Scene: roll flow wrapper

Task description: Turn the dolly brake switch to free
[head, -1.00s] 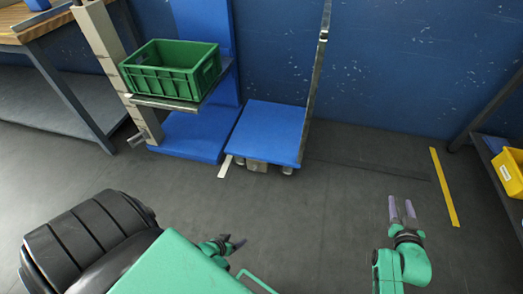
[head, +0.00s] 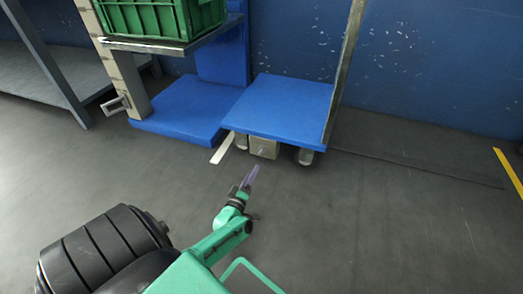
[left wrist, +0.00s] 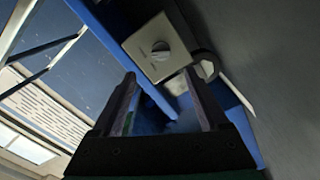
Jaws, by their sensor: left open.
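The blue dolly (head: 285,108) stands against the blue wall, with a pale grey brake box (head: 264,147) under its front edge. My right gripper is out of view.
A green crate (head: 160,16) sits on a lift shelf left of the dolly, above a blue base (head: 185,106). Dolly wheels (head: 305,157) flank the box. A white floor strip (head: 222,149) lies at its left.

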